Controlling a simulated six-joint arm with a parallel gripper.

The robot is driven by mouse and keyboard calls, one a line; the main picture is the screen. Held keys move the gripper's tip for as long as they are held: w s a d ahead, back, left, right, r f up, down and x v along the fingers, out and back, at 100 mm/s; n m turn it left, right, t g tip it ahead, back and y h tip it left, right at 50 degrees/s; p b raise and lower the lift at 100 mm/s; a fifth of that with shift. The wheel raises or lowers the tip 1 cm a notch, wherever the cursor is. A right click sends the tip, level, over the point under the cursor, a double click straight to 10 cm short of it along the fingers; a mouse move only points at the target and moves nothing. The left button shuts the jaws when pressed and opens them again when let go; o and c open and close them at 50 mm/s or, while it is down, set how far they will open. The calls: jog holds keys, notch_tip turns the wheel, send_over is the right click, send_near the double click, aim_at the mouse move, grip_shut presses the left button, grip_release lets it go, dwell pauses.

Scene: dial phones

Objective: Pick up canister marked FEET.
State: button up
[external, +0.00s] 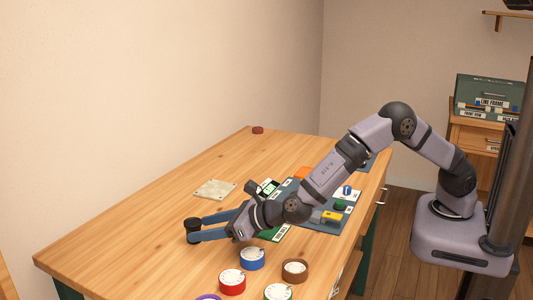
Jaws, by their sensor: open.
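My gripper (194,231) has two blue fingers with dark tips, spread apart over the left part of the wooden table. A small dark rounded shape (194,221) shows at the tips; I cannot tell whether it is a fingertip pad or a separate object. Several round canisters with pale tops stand at the front: blue (253,265), red (232,288), brown (295,277), a green-rimmed one (278,293) and a purple one (208,297) cut by the frame edge. Their markings are too small to read, so I cannot tell which is marked FEET.
A pale square plate (214,189) lies mid-table. A grey-blue mat (324,226) with coloured parts lies under and beside my arm, partly hidden. A small dark red round item (258,130) sits at the far corner. The table's left part is mostly clear.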

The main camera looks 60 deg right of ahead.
aim_at(200, 222)
jog(key=shift+x, duration=0.95)
jog(key=shift+c, duration=0.2)
jog(key=c, duration=1.1)
jog(key=shift+r, duration=0.1)
notch_tip(200, 222, up, 10)
jog(key=shift+f+p, duration=0.1)
jog(key=shift+p, duration=0.5)
